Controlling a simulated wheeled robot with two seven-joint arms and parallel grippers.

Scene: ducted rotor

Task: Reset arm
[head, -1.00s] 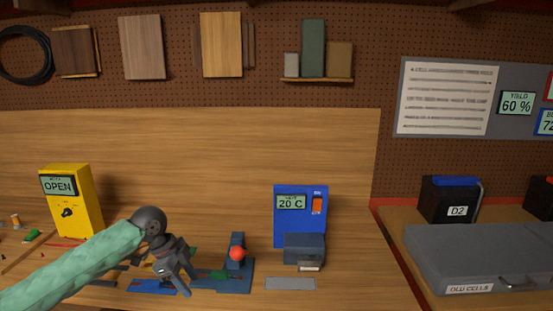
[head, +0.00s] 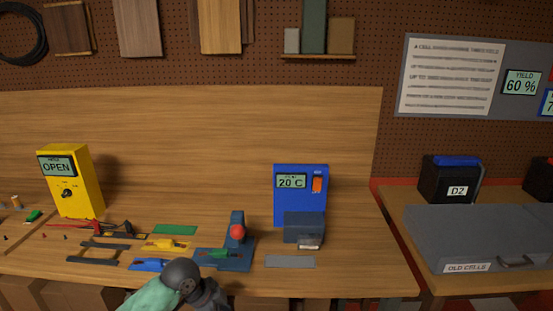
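My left arm comes in at the bottom of the head view, with its dark grey wrist in front of the bench edge. The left gripper's fingers are cut off or hidden at the bottom edge, so I cannot see them or anything in them. My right gripper is not in the head view. The wooden bench (head: 350,279) lies just beyond the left wrist.
On the bench stand a yellow meter (head: 70,182) reading OPEN, a blue fixture with a red ball (head: 237,232), and a blue 20 C station (head: 301,195). Small tools and coloured parts lie at left. A grey case (head: 480,238) sits at right. The bench's front right is clear.

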